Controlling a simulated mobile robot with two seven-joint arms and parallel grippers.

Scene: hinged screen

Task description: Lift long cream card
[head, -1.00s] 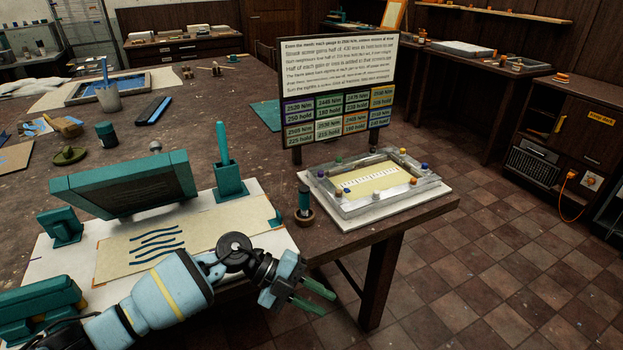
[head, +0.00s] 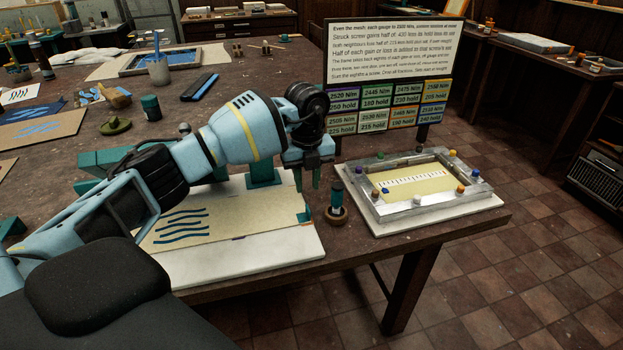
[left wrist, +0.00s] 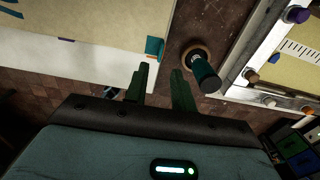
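A long cream-tan card (head: 200,222) with dark blue wavy lines lies flat on a white board (head: 275,250) at the table's front edge. Its upper left part is hidden behind my left arm. A small teal piece (head: 304,216) sits at its right corner. The card also shows in the left wrist view (left wrist: 75,22), at upper left. My left gripper (head: 308,182) points down above the board's right end, near that corner. In the left wrist view its fingers (left wrist: 163,72) stand apart with nothing between them. My right gripper is not in view.
A dark teal-topped handle in a round wooden base (head: 338,205) stands just right of the gripper. Beyond it is a metal frame (head: 405,212) with coloured knobs. A text board with coloured labels (head: 390,60) stands behind. A teal holder (head: 264,170) is behind my wrist.

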